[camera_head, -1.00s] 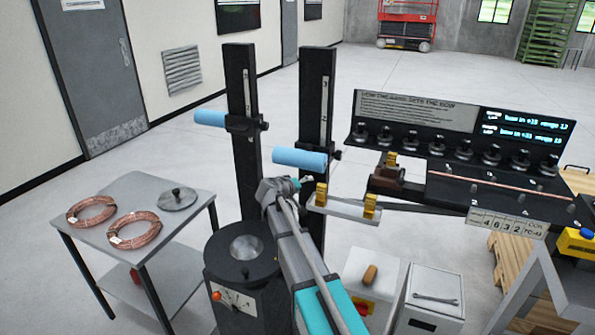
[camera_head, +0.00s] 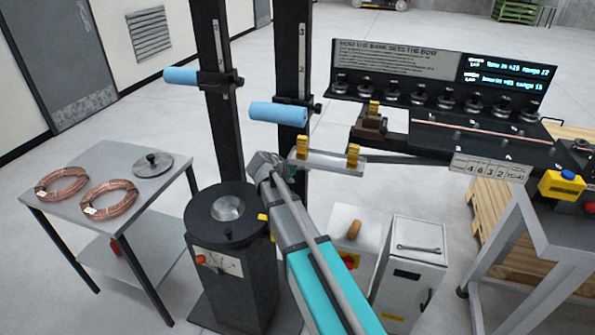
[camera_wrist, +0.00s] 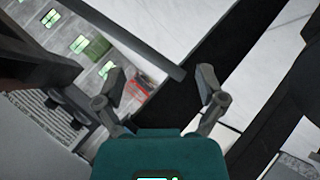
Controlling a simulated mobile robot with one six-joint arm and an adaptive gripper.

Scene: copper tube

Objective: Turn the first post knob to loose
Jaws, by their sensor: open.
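Two tall black posts with scales stand side by side: the left post (camera_head: 213,45) and the right post (camera_head: 292,50). Each carries a dark collar with a pale blue roller. A small dark knob (camera_head: 239,78) sits on the right of the left collar; a similar knob (camera_head: 317,108) is on the right collar. I cannot tell which post is the first. In the wrist view my gripper (camera_wrist: 162,85) is open, with nothing seen between its fingers. A dark diagonal band, likely a post, passes behind the right finger. In the head view my wrist hides the gripper, below the right roller.
A side table (camera_head: 150,190) with copper coils stands at left. A black pedestal (camera_head: 215,255) is beside my arm. A bench with a row of dark knobs, a copper tube (camera_head: 480,130) and a display panel (camera_head: 400,60) is at right. White boxes stand below it.

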